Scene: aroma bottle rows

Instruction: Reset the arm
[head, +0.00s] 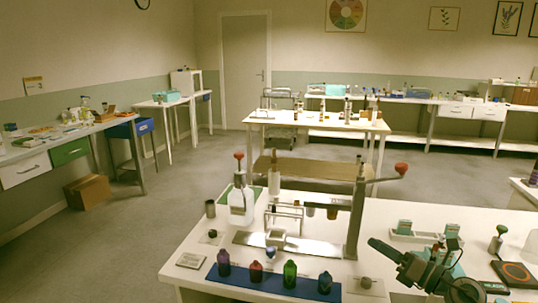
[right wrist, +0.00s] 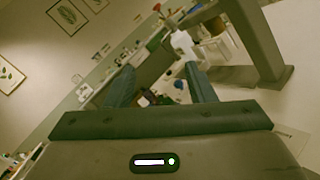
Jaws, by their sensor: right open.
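My right gripper (head: 410,258) shows dark green at the lower right of the head view, above the right part of the near white table (head: 395,215). In the right wrist view its two fingers (right wrist: 160,80) stand apart with nothing between them. It is open and empty. Left of it, apart from it, a purple bottle (head: 224,263), a red bottle (head: 256,272), a green bottle (head: 290,274) and a blue bottle (head: 325,282) stand upright in a row on a dark blue strip (head: 275,287). My left gripper is not in view.
A press-like stand with a red-knobbed lever (head: 357,205) rises behind the bottles. A white bottle (head: 241,205) stands to its left. A holder with teal-topped items (head: 428,237) is behind my right gripper. A black-and-orange square (head: 515,273) lies at the right.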

